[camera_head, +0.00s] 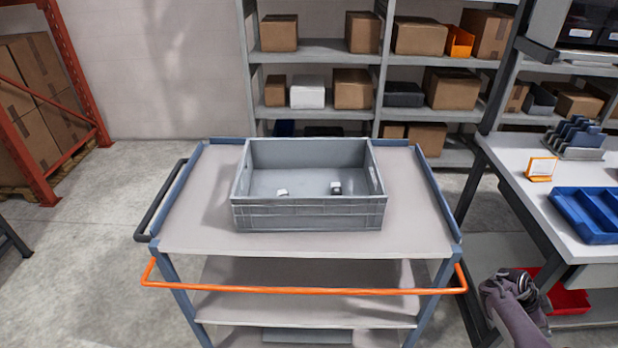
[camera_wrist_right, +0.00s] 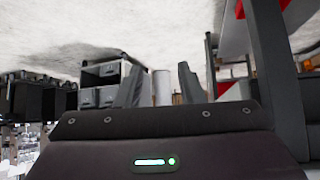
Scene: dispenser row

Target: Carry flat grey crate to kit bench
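The flat grey crate (camera_head: 310,218) stands upright on the top shelf of a cart (camera_head: 190,225) in the middle of the head view. It is open at the top, with two small objects (camera_head: 336,187) on its floor. A white-topped bench (camera_head: 520,200), which looks like the kit bench, stands to the right, apart from the cart. My right arm shows low at the right of the head view, away from the crate. In the right wrist view, my right gripper (camera_wrist_right: 160,82) has its fingers apart with nothing held. My left gripper is out of view.
The cart has an orange front bar (camera_head: 300,291) and a dark side handle (camera_head: 160,202). A blue tray (camera_head: 588,214) and an orange-framed card (camera_head: 541,168) occupy the bench. A red bin (camera_head: 568,300) is below it. Shelves with boxes (camera_head: 279,33) stand behind.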

